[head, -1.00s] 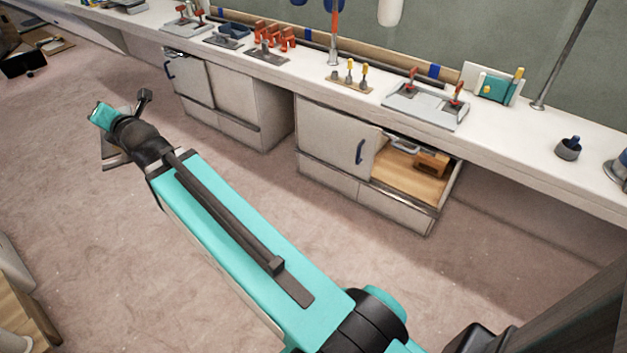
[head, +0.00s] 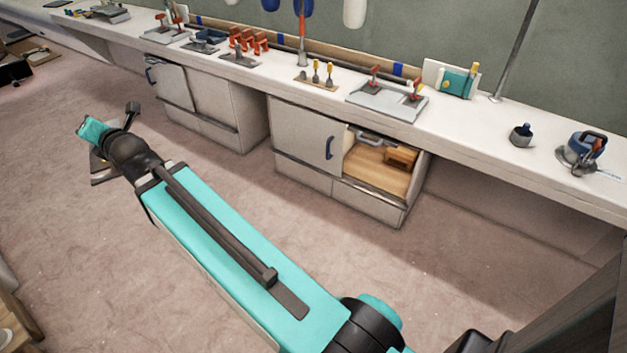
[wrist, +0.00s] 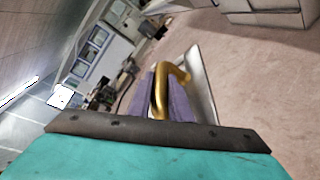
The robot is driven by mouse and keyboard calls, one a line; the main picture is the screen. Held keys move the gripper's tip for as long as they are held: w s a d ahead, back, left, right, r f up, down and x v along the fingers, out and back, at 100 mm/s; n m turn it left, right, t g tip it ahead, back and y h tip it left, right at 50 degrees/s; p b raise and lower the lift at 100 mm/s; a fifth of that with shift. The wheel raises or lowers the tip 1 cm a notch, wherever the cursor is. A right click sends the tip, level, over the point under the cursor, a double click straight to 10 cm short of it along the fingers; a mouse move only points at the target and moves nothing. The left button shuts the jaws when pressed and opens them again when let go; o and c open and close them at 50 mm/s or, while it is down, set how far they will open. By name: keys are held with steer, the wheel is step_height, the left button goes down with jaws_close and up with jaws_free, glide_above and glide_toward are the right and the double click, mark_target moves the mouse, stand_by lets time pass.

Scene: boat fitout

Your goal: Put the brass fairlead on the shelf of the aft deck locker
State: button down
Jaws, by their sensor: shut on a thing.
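The brass fairlead (wrist: 176,78) is a curved, gold-coloured piece in the wrist view, held between the purple-grey pads of my gripper (wrist: 166,100). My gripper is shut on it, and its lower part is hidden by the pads. In the head view my gripper (head: 104,166) is out at the far left above the floor, mostly hidden behind my wrist. A white locker (head: 308,137) under the bench has a dark-handled door panel and an open right-hand bay with a wooden floor (head: 375,175). Which locker is the aft deck one, I cannot tell.
Inside the open bay are a wooden block (head: 401,157) and a grey-handled item at the back. Another locker (head: 228,108) stands further left, with a blue-handled door (head: 170,82) on its left. The bench (head: 455,125) above holds clamps and tools. The floor (head: 440,270) before the lockers is clear.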

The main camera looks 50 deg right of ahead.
steer(key=shift+s+a+r, duration=0.1)
steer(key=shift+s+r, duration=0.05)
steer(key=shift+s, duration=0.05)
steer(key=shift+d, duration=0.25)
